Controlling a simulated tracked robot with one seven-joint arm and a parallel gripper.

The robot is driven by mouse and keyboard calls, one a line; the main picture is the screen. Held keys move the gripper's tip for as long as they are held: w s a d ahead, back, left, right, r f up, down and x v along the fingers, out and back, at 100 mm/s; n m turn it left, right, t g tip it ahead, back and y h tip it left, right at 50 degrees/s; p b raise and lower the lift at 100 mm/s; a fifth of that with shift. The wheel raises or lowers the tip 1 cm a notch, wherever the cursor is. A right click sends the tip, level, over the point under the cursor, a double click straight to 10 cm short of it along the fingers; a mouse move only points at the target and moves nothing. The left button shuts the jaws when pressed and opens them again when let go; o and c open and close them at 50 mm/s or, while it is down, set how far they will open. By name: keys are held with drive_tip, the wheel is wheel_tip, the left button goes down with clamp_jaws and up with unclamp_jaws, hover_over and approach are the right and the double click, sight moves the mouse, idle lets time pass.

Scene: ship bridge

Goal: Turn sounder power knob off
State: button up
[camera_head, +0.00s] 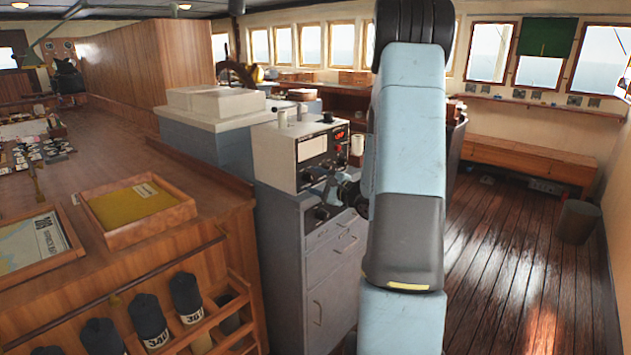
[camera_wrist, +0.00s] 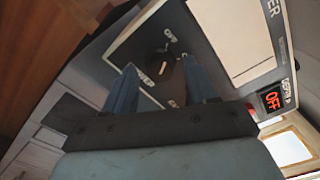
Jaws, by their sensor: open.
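The sounder (camera_head: 275,158) is a cream box with a dark control face, on a grey cabinet in the head view. In the wrist view its black power knob (camera_wrist: 157,66) has a pale mark and sits on a dark plate lettered "OFF" and "POWER". My gripper (camera_wrist: 160,64) is open, with one blue finger on each side of the knob. I cannot tell whether the fingers touch it. In the head view my arm hides part of the sounder's front, and the gripper (camera_head: 350,190) shows only partly.
The grey cabinet (camera_head: 325,290) has drawers and a door below the sounder. A wooden counter with a tray (camera_head: 140,212) and a rack of dark rolled items (camera_head: 150,320) stand at left. The plank floor (camera_head: 520,270) at right is open, with a bin (camera_head: 578,222) beyond.

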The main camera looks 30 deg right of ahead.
drive_tip(key=v, duration=1.3)
drive_tip(key=s+a+r+n+g+y, duration=0.1)
drive_tip(key=s+a+r+n+g, duration=0.25)
drive_tip(key=a, duration=0.45)
drive_tip(key=s+a+r+n+g+y, duration=0.2)
drive_tip(key=a+n+g, duration=0.25)
drive_tip(key=a, duration=0.35)
drive_tip(key=s+a+r+n+g+y, duration=0.1)
drive_tip(key=s+a+r+n+g, duration=0.2)
drive_tip(key=a, duration=0.5)
drive_tip(key=s+r+n+h, duration=0.6)
drive_tip(key=s+n+h, duration=0.2)
drive_tip(key=s, duration=0.5)
drive_tip(key=shift+s+a+n+h, duration=0.2)
drive_tip(key=shift+a+n+h, duration=0.2)
drive_tip(key=shift+h, duration=0.7)
drive_tip(key=shift+r, duration=0.1)
